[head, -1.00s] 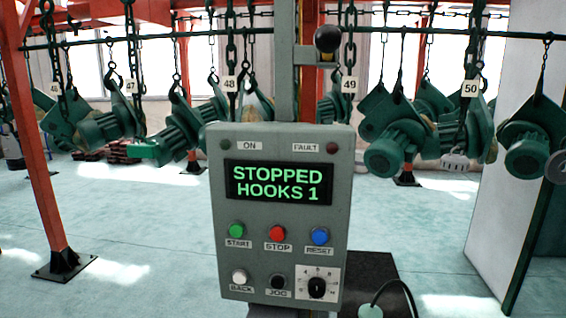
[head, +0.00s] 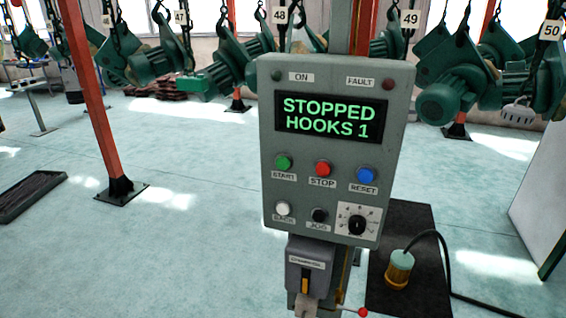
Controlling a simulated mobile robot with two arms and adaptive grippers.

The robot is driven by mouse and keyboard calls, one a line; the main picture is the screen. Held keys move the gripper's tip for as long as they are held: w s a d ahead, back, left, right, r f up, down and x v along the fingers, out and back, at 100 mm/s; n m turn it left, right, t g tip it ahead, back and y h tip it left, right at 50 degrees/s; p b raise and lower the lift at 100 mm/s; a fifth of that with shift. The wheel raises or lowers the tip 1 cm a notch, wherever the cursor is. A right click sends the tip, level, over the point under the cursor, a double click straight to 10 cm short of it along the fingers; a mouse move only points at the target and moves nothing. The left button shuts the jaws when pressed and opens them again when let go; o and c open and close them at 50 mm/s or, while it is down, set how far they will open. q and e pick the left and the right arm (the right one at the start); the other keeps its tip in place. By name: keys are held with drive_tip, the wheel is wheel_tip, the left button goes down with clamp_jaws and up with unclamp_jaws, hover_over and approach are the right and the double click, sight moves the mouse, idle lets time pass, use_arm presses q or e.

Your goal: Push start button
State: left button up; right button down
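The green start button (head: 283,163) sits at the left of the upper button row on a grey control panel (head: 265,120), with a START label under it. The panel's screen (head: 331,115) reads "STOPPED HOOKS 1". The red stop button (head: 323,168) and the blue reset button (head: 366,174) are in the same row. Below are a white button (head: 283,208) labelled BACK, a black JOG button (head: 319,214) and a rotary dial (head: 357,224). The ON and FAULT lamps look dark. Neither of my grippers is in view.
A grey switch box (head: 309,270) hangs under the panel on its post. A dark mat (head: 425,290) with a yellow-and-green cabled device (head: 398,269) lies at right. Green hoist parts (head: 452,95) hang behind. A red post (head: 97,110) stands at left; the floor between is open.

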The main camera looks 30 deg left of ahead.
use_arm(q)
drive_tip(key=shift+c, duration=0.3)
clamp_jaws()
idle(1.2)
